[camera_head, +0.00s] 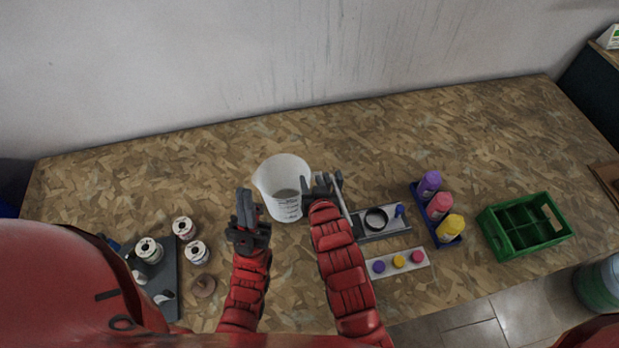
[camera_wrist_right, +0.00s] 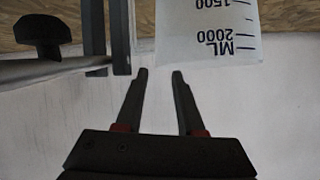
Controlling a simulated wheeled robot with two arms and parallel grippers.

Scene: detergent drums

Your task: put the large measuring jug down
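The large measuring jug (camera_head: 284,207) is white with a graduated scale and an open top. In the head view it appears upright on the table, between my two grippers; its base is not clearly shown. In the right wrist view its scaled wall (camera_wrist_right: 208,35) appears upside down at the top. My right gripper (camera_head: 322,186) is just right of the jug. Its fingers (camera_wrist_right: 160,75) are apart with nothing between them. My left gripper (camera_head: 245,195) is left of the jug, its fingers close together in this view; whether they are shut is unclear.
A grey stand (camera_head: 384,224) with a black ring is close right of my right arm. Colored bottles (camera_head: 438,205), a green crate (camera_head: 525,226) and a strip of colored discs (camera_head: 398,262) lie further right. White tins (camera_head: 184,228) are left. The table behind the jug is clear.

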